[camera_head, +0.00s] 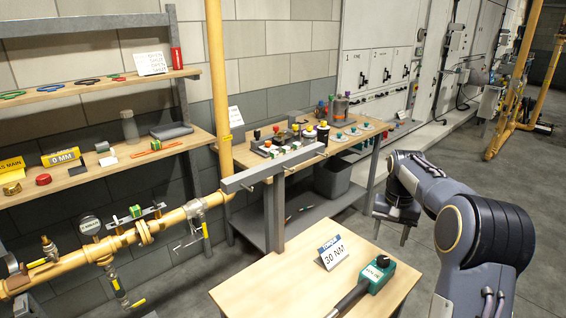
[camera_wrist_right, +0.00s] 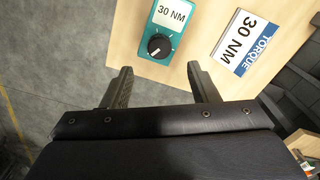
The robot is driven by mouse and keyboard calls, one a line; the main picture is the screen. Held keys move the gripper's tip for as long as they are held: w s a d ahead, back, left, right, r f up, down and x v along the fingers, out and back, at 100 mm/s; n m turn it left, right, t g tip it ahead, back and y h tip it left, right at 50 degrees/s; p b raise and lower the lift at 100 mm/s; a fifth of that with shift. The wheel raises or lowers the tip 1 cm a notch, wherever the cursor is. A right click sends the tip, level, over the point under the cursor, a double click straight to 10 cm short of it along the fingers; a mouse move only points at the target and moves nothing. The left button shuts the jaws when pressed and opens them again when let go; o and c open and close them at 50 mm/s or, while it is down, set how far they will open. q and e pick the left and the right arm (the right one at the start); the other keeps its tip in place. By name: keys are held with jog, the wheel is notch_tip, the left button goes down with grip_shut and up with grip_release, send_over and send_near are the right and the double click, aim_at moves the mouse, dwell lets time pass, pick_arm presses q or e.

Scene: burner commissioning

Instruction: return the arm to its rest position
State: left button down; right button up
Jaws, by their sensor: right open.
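My right arm (camera_head: 480,235) comes in from the right in the head view, bent at the elbow. My right gripper (camera_head: 392,225) points down beside the right edge of the small wooden table (camera_head: 265,275). In the right wrist view, its two fingers (camera_wrist_right: 162,88) are apart with nothing between them. A teal device (camera_wrist_right: 163,32) with a black knob and a 30 NM label lies on the table just beyond the fingers, apart from them. My left gripper is not in view.
A torque sign (camera_head: 333,252) stands on the small table beside the teal device (camera_head: 376,274). A grey T-shaped post (camera_head: 274,190) rises behind it. A workbench (camera_head: 345,142) with several fittings stands further back. Yellow pipework (camera_head: 150,230) runs at left. Grey floor is clear at right.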

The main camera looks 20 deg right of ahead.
jog(key=s+a+r+n+t+y, duration=0.2)
jog(key=s+a+r, duration=0.1)
jog(key=s+a, duration=0.7)
jog(key=s+a+r+n+t+y, duration=0.1)
jog(key=s+a+r+n+t, duration=0.15)
jog(key=s+a, duration=0.65)
jog(key=s+a+f+n+t, duration=0.1)
jog(key=s+a+f, duration=0.3)
jog(key=s, duration=0.5)
jog(key=shift+s+y, duration=0.25)
jog(key=shift+y, duration=0.15)
